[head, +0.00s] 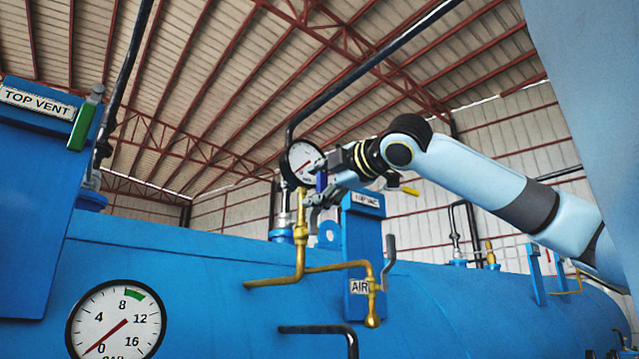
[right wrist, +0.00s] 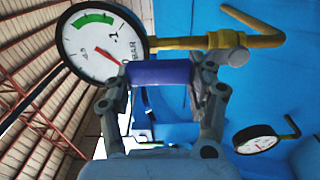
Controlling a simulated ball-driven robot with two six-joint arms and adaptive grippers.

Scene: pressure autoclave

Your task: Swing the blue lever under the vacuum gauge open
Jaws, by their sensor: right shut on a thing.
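The vacuum gauge (head: 301,163) is a small round white dial above the yellow pipe; it also shows large at upper left in the right wrist view (right wrist: 92,45). The blue lever (head: 321,181) is just below and right of the gauge and looks upright in the head view. In the right wrist view the lever (right wrist: 160,73) lies across between my fingertips. My right gripper (head: 318,196) reaches in from the right and is shut on the lever (right wrist: 165,76). The fingers partly hide the lever in the head view. My left gripper is not in view.
A yellow pipe (head: 301,240) runs down from the valve onto the blue tank (head: 180,280). A big pressure gauge (head: 116,321) and a TOP VENT box (head: 40,170) are at left.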

